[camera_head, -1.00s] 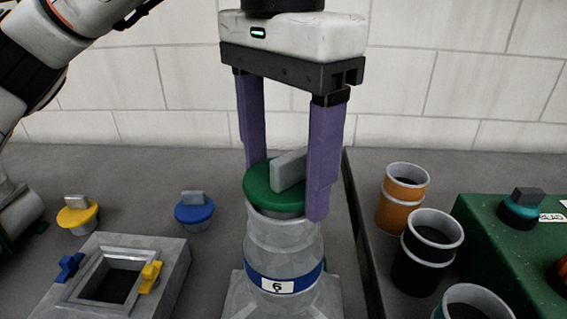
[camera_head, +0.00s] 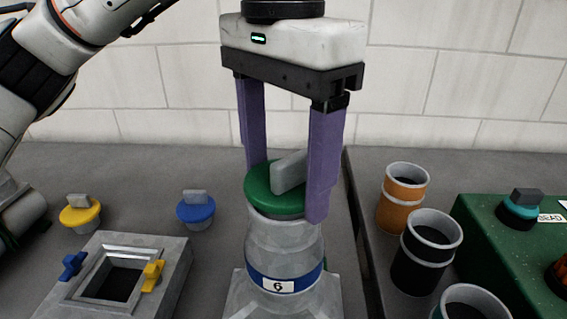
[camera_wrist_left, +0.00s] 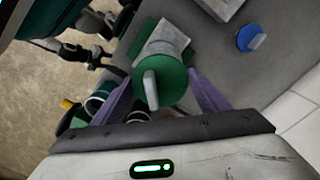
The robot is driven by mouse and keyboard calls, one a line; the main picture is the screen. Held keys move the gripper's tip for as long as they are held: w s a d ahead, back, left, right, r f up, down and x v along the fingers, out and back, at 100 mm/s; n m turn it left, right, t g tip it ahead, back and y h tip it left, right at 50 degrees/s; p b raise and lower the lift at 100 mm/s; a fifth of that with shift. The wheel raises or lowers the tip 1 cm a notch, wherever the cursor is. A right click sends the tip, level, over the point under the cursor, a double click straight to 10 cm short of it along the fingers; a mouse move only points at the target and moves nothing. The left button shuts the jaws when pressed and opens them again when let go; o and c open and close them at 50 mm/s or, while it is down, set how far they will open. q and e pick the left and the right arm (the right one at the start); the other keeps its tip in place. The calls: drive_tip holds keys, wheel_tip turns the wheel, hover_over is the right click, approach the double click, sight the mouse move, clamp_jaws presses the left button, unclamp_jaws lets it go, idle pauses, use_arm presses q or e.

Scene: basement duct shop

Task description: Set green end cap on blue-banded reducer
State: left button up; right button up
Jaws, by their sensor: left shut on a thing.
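The green end cap (camera_head: 262,188) with its grey grip tab is at the mouth of the blue-banded reducer (camera_head: 284,247), which stands upright and carries a label "6". In the head view the cap looks level and directly over the reducer's top; I cannot tell whether it is fully seated. My left gripper (camera_head: 283,180) points down with its purple fingers on either side of the cap, shut on it. In the left wrist view the cap (camera_wrist_left: 166,80) lies between the fingers, with the reducer's grey body behind it. My right gripper is not in view.
A yellow cap (camera_head: 80,214) and a blue cap (camera_head: 196,212) stand on the bench (camera_head: 130,185) at left, behind a grey square duct fitting (camera_head: 165,270). Orange (camera_head: 400,205) and black (camera_head: 418,265) collars stand right, near a green box (camera_head: 490,235).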

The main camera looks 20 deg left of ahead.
use_arm(q)
drive_tip(key=shift+f+b, duration=0.45)
drive_tip(key=shift+f, duration=0.15)
idle(0.3)
drive_tip(key=o, duration=0.8)
wheel_tip(320, 180, up, 6)
drive_tip(key=p, duration=0.6)
drive_tip(key=shift+r, duration=0.1)
drive_tip(key=shift+r+p, duration=0.6)
drive_tip(key=shift+r, duration=0.65)
wheel_tip(320, 180, up, 2)
drive_tip(key=shift+r, duration=0.2)
